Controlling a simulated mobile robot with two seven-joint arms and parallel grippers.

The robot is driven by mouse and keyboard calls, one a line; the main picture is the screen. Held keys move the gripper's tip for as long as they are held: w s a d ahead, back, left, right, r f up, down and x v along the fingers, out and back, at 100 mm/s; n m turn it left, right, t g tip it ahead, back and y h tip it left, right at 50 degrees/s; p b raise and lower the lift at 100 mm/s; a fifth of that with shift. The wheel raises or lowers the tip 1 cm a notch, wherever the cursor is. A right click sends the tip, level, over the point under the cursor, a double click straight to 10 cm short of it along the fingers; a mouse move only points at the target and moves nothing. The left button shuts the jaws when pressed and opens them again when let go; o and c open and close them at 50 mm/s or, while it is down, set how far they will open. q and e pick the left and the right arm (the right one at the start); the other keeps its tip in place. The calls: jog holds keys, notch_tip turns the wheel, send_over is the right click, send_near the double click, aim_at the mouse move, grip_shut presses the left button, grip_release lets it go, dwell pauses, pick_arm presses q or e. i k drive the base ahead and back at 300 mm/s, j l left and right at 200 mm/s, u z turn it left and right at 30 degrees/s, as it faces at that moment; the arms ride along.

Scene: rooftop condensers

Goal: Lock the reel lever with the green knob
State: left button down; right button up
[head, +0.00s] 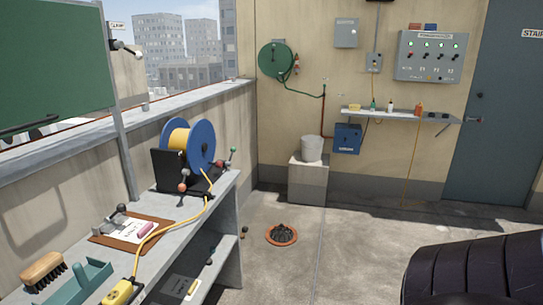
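A cable reel (203,143) with blue flanges and yellow cord wound on it stands on a black stand (166,172) at the far end of the grey bench on the left. A small green knob (233,150) sits at the upper end of a thin lever at the reel's right side. The lever leans up and to the right, with a dark red part near its foot. An orange-red knob (182,187) shows at the front of the stand. Whether the lever is locked cannot be told at this size. Neither of my grippers is in view.
Yellow cord runs along the bench (187,214) past a clipboard (133,231), brush (44,270) and teal tray (82,284). A round orange-rimmed drain (282,234) lies in the floor. A dark ribbed shape fills the lower right. The floor between is mostly clear.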

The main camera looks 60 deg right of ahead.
aim_at(233, 149)
jog(key=l+z, duration=0.1)
jog(key=z, duration=1.4)
jog(key=i+l, duration=0.4)
jog(key=i+l+u, duration=0.15)
jog(key=i+l, duration=0.7)
jog(key=i+l+u, duration=0.1)
jog(key=i+l, duration=0.25)
jog(key=l, duration=0.15)
jog(key=i+l, duration=0.4)
jog(key=i+l+u, duration=0.15)
jog(key=i+l, duration=0.25)
jog(key=l, duration=0.15)
jog(key=i+l, duration=0.35)
jog(key=l, duration=0.2)
